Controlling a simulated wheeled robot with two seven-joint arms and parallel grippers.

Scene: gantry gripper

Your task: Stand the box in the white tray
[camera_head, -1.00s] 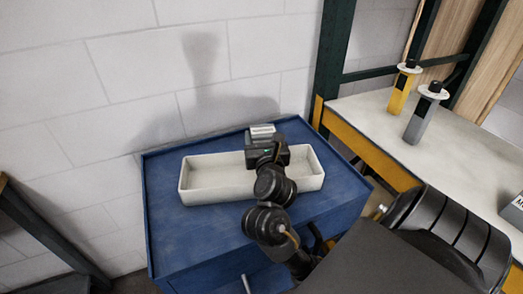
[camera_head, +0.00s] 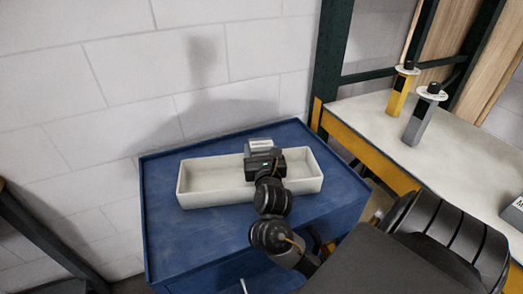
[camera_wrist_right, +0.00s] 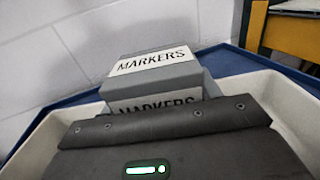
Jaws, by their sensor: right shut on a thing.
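The white tray (camera_head: 214,190) is a long, shallow, open trough on the blue cabinet top. The box (camera_head: 261,145) is grey with a white label; in the right wrist view the box (camera_wrist_right: 155,64) reads "MARKERS" on two faces. My right gripper (camera_head: 263,157) is over the right half of the tray and shut on the box. The box shows just beyond the gripper, and its lower part is hidden by the gripper body. I cannot tell whether its base touches the tray floor. My left gripper is not in view.
The blue cabinet top (camera_head: 168,238) has a raised rim and bare space around the tray. A white wall stands behind. To the right, a yellow-edged table (camera_head: 455,165) holds a yellow post (camera_head: 402,92), a grey post (camera_head: 419,120) and another box (camera_head: 514,213).

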